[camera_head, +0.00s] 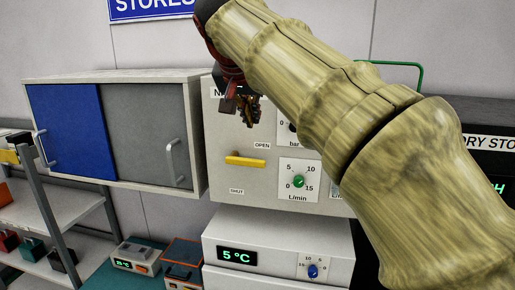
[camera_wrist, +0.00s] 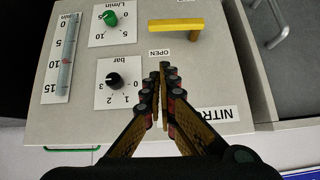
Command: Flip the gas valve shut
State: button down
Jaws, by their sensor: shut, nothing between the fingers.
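The gas valve's yellow lever (camera_head: 245,160) lies about horizontal on the pale panel (camera_head: 222,118). Its right end is just below the OPEN label (camera_head: 262,145), and the SHUT label (camera_head: 236,191) is below its left end. In the wrist view, which is upside down, the lever (camera_wrist: 177,32) is beyond my fingertips, with the OPEN label (camera_wrist: 160,53) between them and it. My gripper (camera_head: 248,122) is in front of the panel above the lever, apart from it. The fingers (camera_wrist: 164,66) are shut together and empty.
The panel also has a green L/min knob (camera_head: 299,181) and a black bar knob (camera_wrist: 113,80). A wall cabinet (camera_head: 195,150) with sliding doors and handles is to the left. A white unit (camera_head: 278,232) reading 5 °C sits below. My arm hides the panel's upper right.

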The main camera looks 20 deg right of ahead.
jog(key=shift+w+f, duration=0.1)
jog(key=p, duration=0.2)
send_over(257, 161)
notch_tip(257, 161, down, 7)
jog(key=shift+d+r, duration=0.1)
jog(key=shift+d, duration=0.05)
notch_tip(257, 161, down, 2)
jog(key=shift+f, duration=1.15)
jog(key=shift+a, duration=0.2)
